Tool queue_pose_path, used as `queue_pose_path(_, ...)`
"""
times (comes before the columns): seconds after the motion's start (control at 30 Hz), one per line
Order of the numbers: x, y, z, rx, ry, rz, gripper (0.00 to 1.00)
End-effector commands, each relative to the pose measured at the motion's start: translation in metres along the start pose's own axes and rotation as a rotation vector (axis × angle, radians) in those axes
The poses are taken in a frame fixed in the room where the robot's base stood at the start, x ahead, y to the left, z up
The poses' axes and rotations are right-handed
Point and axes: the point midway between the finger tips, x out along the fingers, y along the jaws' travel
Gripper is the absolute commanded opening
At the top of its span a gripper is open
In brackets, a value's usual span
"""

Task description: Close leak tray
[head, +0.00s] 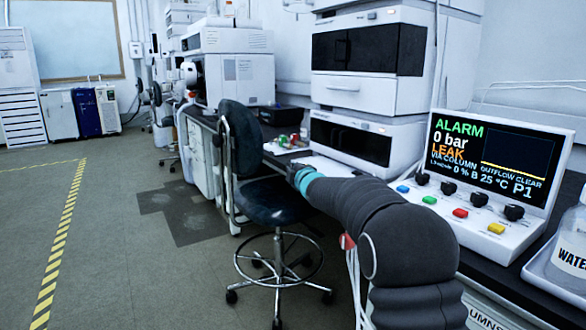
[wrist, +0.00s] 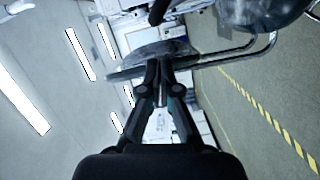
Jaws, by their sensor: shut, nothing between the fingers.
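A stack of white modules with dark fronts (head: 368,50) stands on the dark bench. A white flat piece (head: 325,167) shows at the foot of the stack, partly behind my arm; I cannot tell whether it is the leak tray or how far out it is. The control panel screen (head: 492,160) reads ALARM, 0 bar, LEAK. My gripper (wrist: 163,58) is shut and empty in the wrist view, its fingers together and pointing towards the chair and room beyond. In the head view my arm reaches to the stack's lower left; the fingers are not clear there.
A dark stool with a backrest (head: 268,200) stands at the bench, close to my wrist; it also shows in the wrist view (wrist: 150,60). Floor at left is clear, with yellow-black tape (head: 60,235).

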Motion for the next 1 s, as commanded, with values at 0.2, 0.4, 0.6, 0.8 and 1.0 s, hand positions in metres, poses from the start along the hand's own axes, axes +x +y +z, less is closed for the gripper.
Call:
queue_pose_path(0.2, 0.004, 0.003, 0.024, 0.001, -0.002, 0.002, 0.00)
queue_pose_path(0.4, 0.006, 0.001, 0.028, 0.000, -0.001, 0.000, 0.00)
queue_pose_path(0.6, 0.005, 0.001, 0.028, 0.001, -0.001, 0.001, 0.00)
queue_pose_path(0.8, 0.010, 0.009, 0.046, 0.000, -0.005, 0.001, 0.00)
queue_pose_path(1.0, 0.021, 0.017, 0.093, 0.000, -0.004, 0.003, 0.00)
